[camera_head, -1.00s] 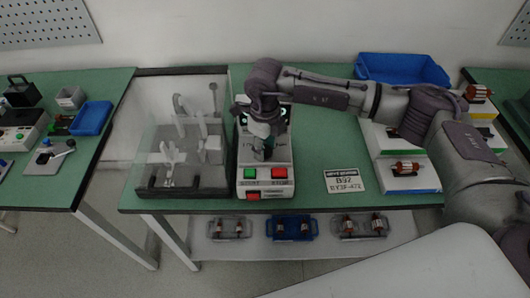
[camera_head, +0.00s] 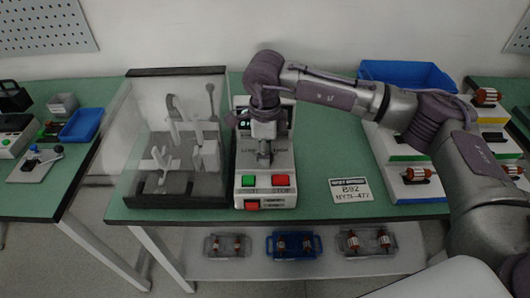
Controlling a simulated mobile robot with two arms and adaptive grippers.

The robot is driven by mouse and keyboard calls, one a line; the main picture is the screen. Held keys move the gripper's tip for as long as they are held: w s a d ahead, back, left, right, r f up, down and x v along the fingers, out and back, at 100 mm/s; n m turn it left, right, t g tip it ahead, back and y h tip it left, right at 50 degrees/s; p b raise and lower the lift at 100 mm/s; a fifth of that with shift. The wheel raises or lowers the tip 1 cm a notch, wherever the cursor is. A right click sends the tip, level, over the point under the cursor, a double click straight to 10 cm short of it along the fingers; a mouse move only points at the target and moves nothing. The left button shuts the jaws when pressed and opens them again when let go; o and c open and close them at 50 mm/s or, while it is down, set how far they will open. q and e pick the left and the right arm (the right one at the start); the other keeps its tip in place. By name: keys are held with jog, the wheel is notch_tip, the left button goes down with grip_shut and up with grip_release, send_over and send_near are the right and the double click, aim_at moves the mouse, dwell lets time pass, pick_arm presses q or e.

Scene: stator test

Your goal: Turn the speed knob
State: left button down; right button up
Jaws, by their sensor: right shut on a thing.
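The control box (camera_head: 285,200) stands on the green table, with a green button (camera_head: 249,181) and a red button (camera_head: 281,181) on its sloped front. Another red switch (camera_head: 252,205) sits low on its front face. My right gripper (camera_head: 263,160) points down at the middle of the box panel and is shut at the spot where the speed knob sits. The knob itself is hidden by the fingers. Part of the dark display behind is covered by my right wrist. My left gripper is not in view.
A clear-walled test enclosure (camera_head: 218,190) stands just left of the box. A label card (camera_head: 350,191) lies to the right on bare table. A blue bin (camera_head: 408,73) and stepped racks with stators are at the right. Trays (camera_head: 293,255) sit on the lower shelf.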

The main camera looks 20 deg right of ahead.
jog(key=shift+r, duration=0.1)
jog(key=o, duration=1.1)
jog(key=shift+o, duration=0.2)
notch_tip(320, 180, up, 12)
